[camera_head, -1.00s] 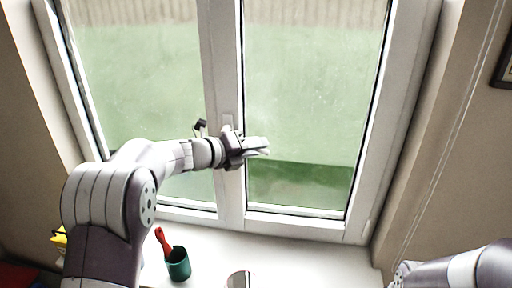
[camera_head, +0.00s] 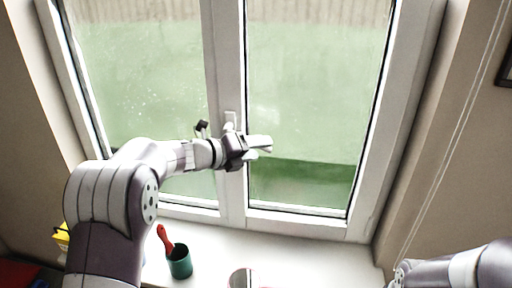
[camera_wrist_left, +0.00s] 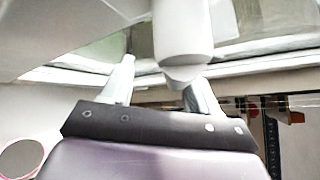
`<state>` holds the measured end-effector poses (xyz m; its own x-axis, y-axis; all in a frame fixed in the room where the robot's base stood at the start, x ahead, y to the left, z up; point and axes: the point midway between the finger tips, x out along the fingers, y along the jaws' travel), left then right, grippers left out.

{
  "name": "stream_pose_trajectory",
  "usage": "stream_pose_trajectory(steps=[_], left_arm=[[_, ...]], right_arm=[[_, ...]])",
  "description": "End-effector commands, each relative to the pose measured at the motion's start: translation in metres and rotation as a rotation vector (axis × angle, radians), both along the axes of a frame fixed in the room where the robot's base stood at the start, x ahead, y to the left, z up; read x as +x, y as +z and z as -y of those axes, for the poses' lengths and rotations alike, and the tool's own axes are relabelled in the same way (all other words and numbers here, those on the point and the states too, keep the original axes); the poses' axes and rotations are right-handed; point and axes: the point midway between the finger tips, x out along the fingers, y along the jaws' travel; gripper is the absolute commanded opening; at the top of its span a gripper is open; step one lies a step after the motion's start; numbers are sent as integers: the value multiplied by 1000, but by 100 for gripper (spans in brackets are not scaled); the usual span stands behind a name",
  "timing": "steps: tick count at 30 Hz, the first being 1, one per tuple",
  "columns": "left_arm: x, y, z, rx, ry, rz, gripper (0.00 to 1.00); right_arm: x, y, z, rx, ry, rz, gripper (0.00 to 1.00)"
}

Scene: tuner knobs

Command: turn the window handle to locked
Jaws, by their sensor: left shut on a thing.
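The window handle is white; its upper mount (camera_head: 231,118) shows on the middle frame of the window in the head view, just above my left gripper (camera_head: 260,147). In the left wrist view the rounded white handle (camera_wrist_left: 182,38) comes down between the two fingers of my left gripper (camera_wrist_left: 160,88). The gripper is shut on it. In the head view the gripper and wrist hide most of the handle's grip, so its exact angle is hard to tell. My right arm shows at the lower right; its gripper is not in view.
A green cup (camera_head: 180,263) with a red-handled tool (camera_head: 164,240) stands on the white sill (camera_head: 310,262). A round-topped object (camera_head: 242,279) is at the front edge. A yellow item (camera_head: 61,237) is at left. A blind cord (camera_head: 455,135) hangs at right.

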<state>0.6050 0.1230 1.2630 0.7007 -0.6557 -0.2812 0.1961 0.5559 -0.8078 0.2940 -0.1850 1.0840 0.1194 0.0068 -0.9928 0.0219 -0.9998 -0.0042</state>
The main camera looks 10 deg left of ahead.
Motion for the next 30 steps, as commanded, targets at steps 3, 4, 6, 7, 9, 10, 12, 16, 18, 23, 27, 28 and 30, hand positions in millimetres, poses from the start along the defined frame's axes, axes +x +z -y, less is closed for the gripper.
stream_pose_trajectory(steps=[3,4,6,7,9,10,12,16,18,23,27,28,30], left_arm=[[-1,-11,-1,7,2,-20,42],[-1,-11,-1,7,2,-20,42],[-2,-11,-1,6,1,-20,42],[-2,-11,-1,6,1,-20,42],[-2,-11,-1,6,1,-20,42],[-2,-11,-1,6,1,-20,42],[-2,-10,-2,6,1,-18,42],[-8,-7,-9,6,4,-15,42],[-12,-7,-14,5,5,-16,42],[-23,-2,-24,3,4,-12,42],[-32,3,-33,2,4,-7,42],[-34,4,-35,2,3,-7,42],[-39,6,-40,1,2,-5,42]], right_arm=[[0,-1,0,0,0,0,0],[0,-1,0,0,0,0,0],[0,-1,0,0,0,0,0],[0,-1,0,0,0,0,0],[0,-1,0,0,0,0,0],[0,-1,0,0,0,0,0],[0,-1,0,0,0,0,0],[0,-2,0,0,0,0,0],[0,-3,0,0,0,0,0],[0,-5,0,0,0,0,0],[0,-5,0,0,0,0,0],[0,-6,0,0,0,0,0],[0,-6,0,0,0,0,0]])
